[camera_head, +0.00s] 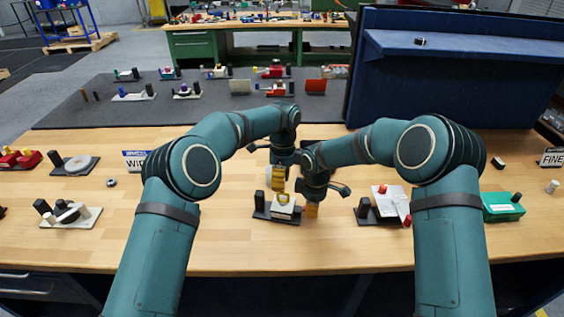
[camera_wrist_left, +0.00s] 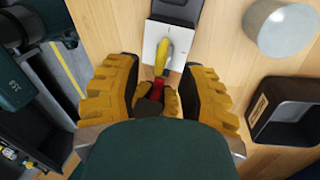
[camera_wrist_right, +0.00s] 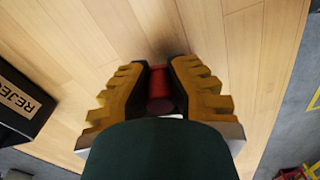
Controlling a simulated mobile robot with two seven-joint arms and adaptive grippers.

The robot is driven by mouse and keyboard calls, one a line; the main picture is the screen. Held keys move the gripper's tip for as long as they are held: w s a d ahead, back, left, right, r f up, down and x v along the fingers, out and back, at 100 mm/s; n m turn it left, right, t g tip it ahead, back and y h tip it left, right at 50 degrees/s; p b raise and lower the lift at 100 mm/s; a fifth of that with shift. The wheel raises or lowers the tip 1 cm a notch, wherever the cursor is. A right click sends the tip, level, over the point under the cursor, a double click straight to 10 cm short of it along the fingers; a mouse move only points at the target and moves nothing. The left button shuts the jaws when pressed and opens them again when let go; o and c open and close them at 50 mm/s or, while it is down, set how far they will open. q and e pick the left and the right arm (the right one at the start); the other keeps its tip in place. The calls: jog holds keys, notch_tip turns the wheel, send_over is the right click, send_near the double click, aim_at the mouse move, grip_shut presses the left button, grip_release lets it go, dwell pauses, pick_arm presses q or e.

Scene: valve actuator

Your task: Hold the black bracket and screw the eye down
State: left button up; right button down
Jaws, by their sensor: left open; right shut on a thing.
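The yellow eye (camera_head: 282,198) stands on a small white block (camera_head: 287,212) set on the black bracket (camera_head: 262,213), which has a black post (camera_head: 260,200) at its left. In the left wrist view the eye (camera_wrist_left: 180,45) rises from the white top (camera_wrist_left: 153,38). My left gripper (camera_head: 278,178) is above the eye, its fingers spread and empty. My right gripper (camera_head: 311,210) is low at the bracket's right side, shut on a red cylinder (camera_wrist_right: 159,88). How this cylinder joins the bracket is hidden.
Another black-based fixture (camera_head: 389,204) with a white plate stands to the right, and a green box (camera_head: 502,207) beyond it. A fixture with a black post (camera_head: 70,213) is at the left. The bench between it and the bracket is clear. The right wrist view shows a REJECT-labelled box (camera_wrist_right: 22,102).

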pick_arm(q)
notch_tip(320, 180, up, 9)
jog(key=w, duration=0.1)
jog(key=shift+w+d, duration=0.25)
jog(key=shift+w, duration=0.05)
pick_arm(e)
jog(key=c, duration=1)
grip_release()
